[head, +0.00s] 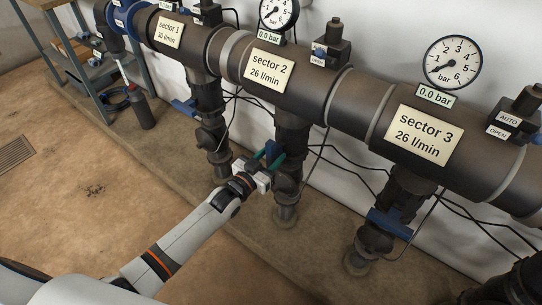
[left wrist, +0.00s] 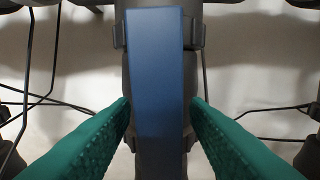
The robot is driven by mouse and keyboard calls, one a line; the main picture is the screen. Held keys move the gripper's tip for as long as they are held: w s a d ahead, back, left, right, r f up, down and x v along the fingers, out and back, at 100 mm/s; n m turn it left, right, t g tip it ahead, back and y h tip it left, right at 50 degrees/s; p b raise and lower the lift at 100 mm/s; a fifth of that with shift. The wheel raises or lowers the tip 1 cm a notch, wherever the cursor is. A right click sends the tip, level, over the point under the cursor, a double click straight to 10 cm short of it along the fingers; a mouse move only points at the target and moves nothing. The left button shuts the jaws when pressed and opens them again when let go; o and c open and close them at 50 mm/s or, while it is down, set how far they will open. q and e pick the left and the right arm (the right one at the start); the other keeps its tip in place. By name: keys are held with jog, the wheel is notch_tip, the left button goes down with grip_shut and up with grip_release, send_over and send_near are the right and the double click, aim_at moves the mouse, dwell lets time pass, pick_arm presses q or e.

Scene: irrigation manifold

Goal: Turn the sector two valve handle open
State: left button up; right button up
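The sector two valve handle is a blue lever (head: 271,148) on the dark drop pipe below the "sector 2, 26 l/min" label (head: 268,69). In the left wrist view the blue handle (left wrist: 157,80) fills the middle and runs in line with the pipe behind it. My left gripper (head: 270,159) is at this handle, its teal fingers open. In the left wrist view one finger of the gripper (left wrist: 160,105) stands on each side of the handle, with a narrow gap at the right; contact at the left is unclear. My right gripper is not in view.
Blue handles of sector 1 (head: 184,107) and sector 3 (head: 390,223) lie crosswise on their pipes. The gauge by sector 3 (head: 452,63) shows 0.0 bar. Thin black cables hang behind the pipes.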

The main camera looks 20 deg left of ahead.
pick_arm(q)
jog(key=shift+s+a, duration=0.1)
jog(key=shift+s, duration=0.2)
jog(key=p+v, duration=0.2)
jog(key=v, duration=0.9)
jog(key=shift+s, duration=0.2)
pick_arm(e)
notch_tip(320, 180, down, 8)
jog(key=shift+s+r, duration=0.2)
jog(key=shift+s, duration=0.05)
